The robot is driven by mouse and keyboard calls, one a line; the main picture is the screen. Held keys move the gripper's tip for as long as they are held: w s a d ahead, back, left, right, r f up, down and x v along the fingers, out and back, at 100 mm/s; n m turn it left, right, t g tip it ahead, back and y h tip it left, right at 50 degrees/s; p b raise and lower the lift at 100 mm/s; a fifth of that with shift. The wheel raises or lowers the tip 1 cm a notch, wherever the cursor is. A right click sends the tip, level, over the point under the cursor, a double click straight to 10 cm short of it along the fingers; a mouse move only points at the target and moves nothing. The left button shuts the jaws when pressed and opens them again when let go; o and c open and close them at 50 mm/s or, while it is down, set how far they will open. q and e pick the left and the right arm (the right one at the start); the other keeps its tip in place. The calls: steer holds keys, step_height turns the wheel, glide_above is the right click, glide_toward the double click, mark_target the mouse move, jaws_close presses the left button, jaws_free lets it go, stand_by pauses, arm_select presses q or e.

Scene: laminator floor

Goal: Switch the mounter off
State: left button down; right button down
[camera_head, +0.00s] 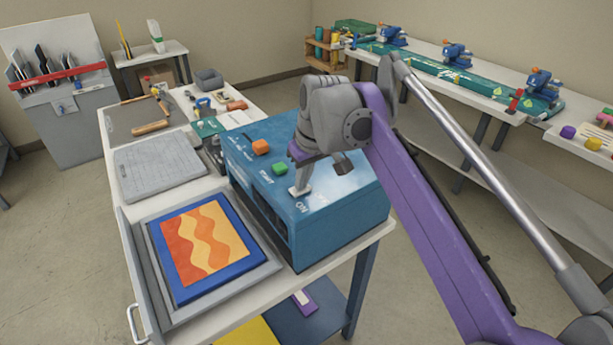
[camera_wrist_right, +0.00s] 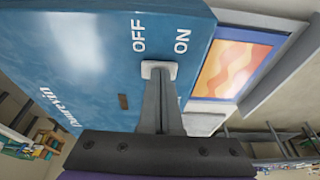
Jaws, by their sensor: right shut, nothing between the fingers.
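The mounter (camera_head: 350,205) is a blue box-shaped machine on the white table; its top also fills the upper left of the right wrist view (camera_wrist_right: 60,70). On its top are an orange button (camera_head: 260,147), a green button (camera_head: 281,169) and a small white switch (camera_wrist_right: 159,68) near the words OFF and ON. My right gripper (camera_head: 301,184) is shut and empty, its fingertips over the switch, touching it or very close; the wrist view shows the fingers (camera_wrist_right: 158,82) there too. The fingers partly hide the switch, so I cannot tell its position. My left gripper is not in view.
A framed orange and blue wave print (camera_head: 203,245) lies at the mounter's left. A grey cutting board (camera_head: 160,165) and small tools lie behind it. A side bench (camera_head: 485,110) with blue clamps stands at the right. My right arm crosses the right side.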

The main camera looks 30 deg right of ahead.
steer(key=shift+a, duration=0.25)
steer(key=shift+r, duration=0.1)
step_height(320, 180, up, 5)
steer(key=p, duration=0.4)
steer(key=shift+w, duration=0.1)
steer(key=d+v, duration=0.1)
steer(key=v, duration=0.8)
steer(key=shift+s+p, duration=0.25)
steer(key=shift+p, duration=0.1)
steer(key=shift+a, duration=0.1)
